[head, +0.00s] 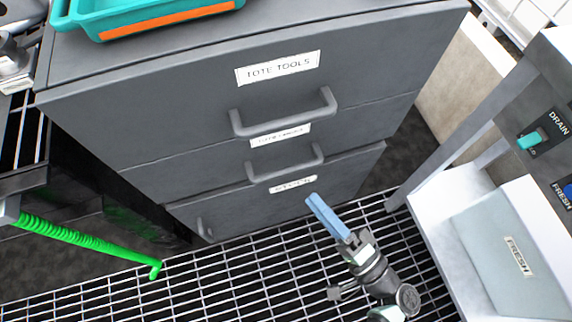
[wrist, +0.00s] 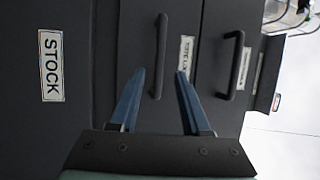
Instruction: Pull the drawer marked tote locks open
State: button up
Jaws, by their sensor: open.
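The tote locks drawer (head: 215,167) is the middle drawer of a dark grey cabinet and looks shut. Its white label (head: 280,136) is small in the head view; the wrist view shows it sideways, partly hidden by a finger (wrist: 185,52). Its bar handle (head: 285,164) sits below the label. My gripper (head: 313,199) is open and empty, its blue fingers pointing at the cabinet, below and right of that handle in the head view. In the wrist view the handle (wrist: 160,45) appears between my fingertips (wrist: 160,74); whether they reach around it I cannot tell.
A teal tray (head: 150,18) sits on the cabinet. A green hose-like rod (head: 90,247) is at left over the grating (head: 210,285). A white-walled unit (head: 510,245) stands at right.

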aim_at(288, 170)
jog(key=x, duration=0.9)
jog(key=shift+w+a+b, duration=0.1)
jog(key=shift+b, duration=0.25)
grip_shut()
dwell(0.9)
